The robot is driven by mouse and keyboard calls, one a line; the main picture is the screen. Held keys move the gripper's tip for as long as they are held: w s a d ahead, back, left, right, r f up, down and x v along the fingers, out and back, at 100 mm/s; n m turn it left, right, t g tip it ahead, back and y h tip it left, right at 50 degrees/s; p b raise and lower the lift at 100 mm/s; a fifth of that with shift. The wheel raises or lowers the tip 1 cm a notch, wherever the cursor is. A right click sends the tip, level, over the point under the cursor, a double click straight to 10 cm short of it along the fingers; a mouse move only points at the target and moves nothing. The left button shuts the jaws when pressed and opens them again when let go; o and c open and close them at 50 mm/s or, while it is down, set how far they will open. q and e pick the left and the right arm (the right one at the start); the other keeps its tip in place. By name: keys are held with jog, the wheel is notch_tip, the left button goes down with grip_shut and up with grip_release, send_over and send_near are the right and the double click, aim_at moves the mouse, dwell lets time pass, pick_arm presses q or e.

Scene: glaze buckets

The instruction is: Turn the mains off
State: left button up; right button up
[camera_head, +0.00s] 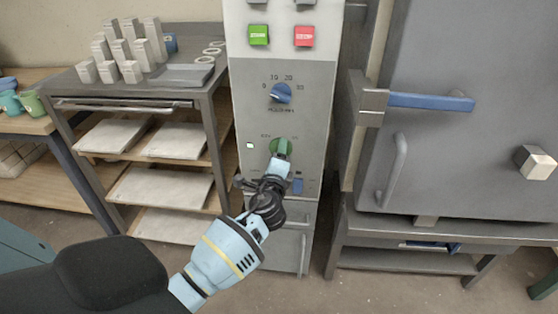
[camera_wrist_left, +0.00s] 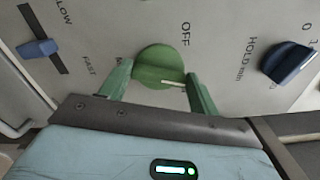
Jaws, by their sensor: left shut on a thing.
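The mains knob, a round green knob (camera_head: 281,146), sits on the grey control panel (camera_head: 306,120) below a blue dial. My left gripper (camera_head: 281,156) is at the knob from below. In the left wrist view the two green fingers of my left gripper (camera_wrist_left: 158,92) stand on either side of the green knob (camera_wrist_left: 158,66), closed on it. A pale pointer line on the knob points right in that view. The word OFF is printed beside the knob; another label is partly hidden by a finger. My right gripper is not in view.
A blue HOLD dial (camera_wrist_left: 289,62) and a blue slider (camera_wrist_left: 38,49) are close to the knob. Green (camera_head: 258,35) and red (camera_head: 304,36) buttons are higher up. A shelf rack (camera_head: 215,100) stands left, a grey kiln door with a blue handle (camera_head: 430,101) right.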

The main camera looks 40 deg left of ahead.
pick_arm(q)
jog(key=shift+d+f+n+b, duration=0.15)
jog(key=shift+n+b, duration=1.25)
jog(key=shift+n, duration=1.75)
jog(key=shift+a+f+n+b, duration=0.1)
jog(key=shift+n+b, duration=1.25)
jog(key=shift+n, duration=1.8)
jog(key=o, duration=1)
jog(key=v, duration=0.7)
jog(key=shift+s+d+p, duration=0.3)
jog(key=shift+p, duration=0.05)
